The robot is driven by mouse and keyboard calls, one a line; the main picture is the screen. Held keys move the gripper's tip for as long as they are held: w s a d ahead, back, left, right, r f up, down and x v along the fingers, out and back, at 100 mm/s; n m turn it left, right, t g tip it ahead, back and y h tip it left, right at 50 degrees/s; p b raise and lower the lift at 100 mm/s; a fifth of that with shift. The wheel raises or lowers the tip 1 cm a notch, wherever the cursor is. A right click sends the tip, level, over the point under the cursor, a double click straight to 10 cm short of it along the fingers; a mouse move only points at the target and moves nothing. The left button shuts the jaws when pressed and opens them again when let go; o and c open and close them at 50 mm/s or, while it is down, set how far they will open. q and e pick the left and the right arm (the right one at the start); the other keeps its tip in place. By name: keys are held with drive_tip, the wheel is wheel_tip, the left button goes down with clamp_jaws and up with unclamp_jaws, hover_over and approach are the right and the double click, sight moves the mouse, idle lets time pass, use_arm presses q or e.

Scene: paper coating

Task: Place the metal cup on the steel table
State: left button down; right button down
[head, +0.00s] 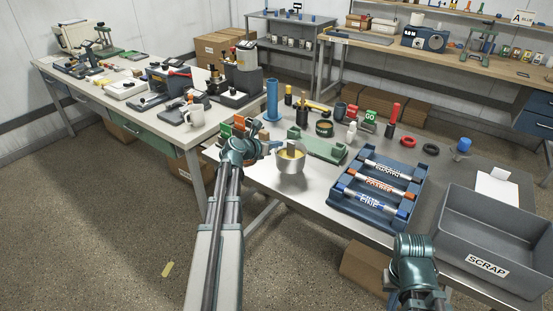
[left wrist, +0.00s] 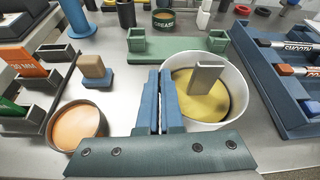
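The metal cup (head: 290,164) is a round silver cup holding something yellow, at the near edge of the steel table (head: 310,195) in the head view. It also shows in the left wrist view (left wrist: 236,113), upright, with a grey flat bar standing in it. My left gripper (head: 274,145) is at the cup's left rim. In the left wrist view its blue fingers (left wrist: 162,100) are close together, one on each side of the cup's wall. Whether the cup's base touches the table is hard to tell. My right gripper (head: 393,275) is low at the front, its fingers mostly hidden.
A green fixture (head: 318,147) stands just behind the cup. A blue rack (head: 345,205) with labelled rollers is to its right, then a grey scrap bin (head: 490,262). In the left wrist view, a small orange-filled dish (left wrist: 78,125) lies left of the fingers.

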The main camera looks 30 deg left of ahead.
use_arm(q)
drive_tip(key=shift+f+b, duration=1.9)
drive_tip(key=shift+b, duration=0.05)
drive_tip(key=shift+r, duration=0.15)
drive_tip(key=c, duration=1.1)
unclamp_jaws()
drive_tip(key=shift+s+r, duration=0.1)
drive_tip(key=shift+r, duration=0.05)
drive_tip(key=shift+p+v, duration=2.5)
drive_tip(key=shift+v, duration=3.4)
